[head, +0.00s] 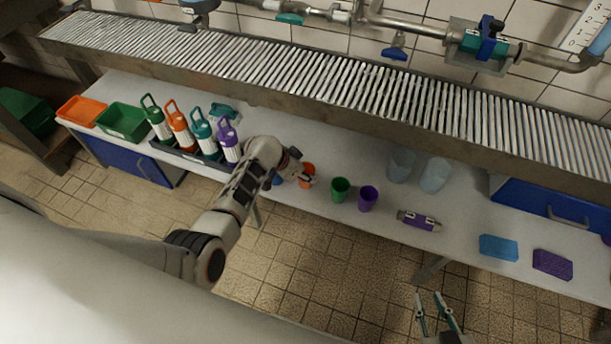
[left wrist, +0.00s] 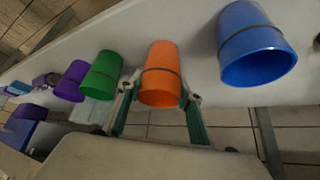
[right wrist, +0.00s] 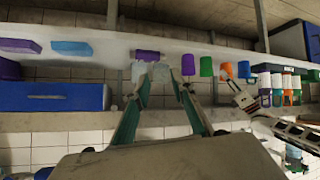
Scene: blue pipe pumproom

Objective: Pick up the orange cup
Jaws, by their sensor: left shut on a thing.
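The orange cup (head: 308,169) stands in the row of cups on the long table, mostly hidden behind my left gripper (head: 302,178) in the head view. In the left wrist view the orange cup (left wrist: 160,70) sits between the two fingers of my left gripper (left wrist: 160,88), which is shut on it. In the right wrist view the orange cup (right wrist: 227,70) also shows. My right gripper (head: 438,306) is open and empty, low in front of the table.
A green cup (head: 340,189) and a purple cup (head: 368,198) stand right of the orange cup. A blue cup (left wrist: 252,50) stands close on its other side. Two clear cups (head: 435,174) stand farther back. A conveyor shelf (head: 290,75) overhangs the table's back.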

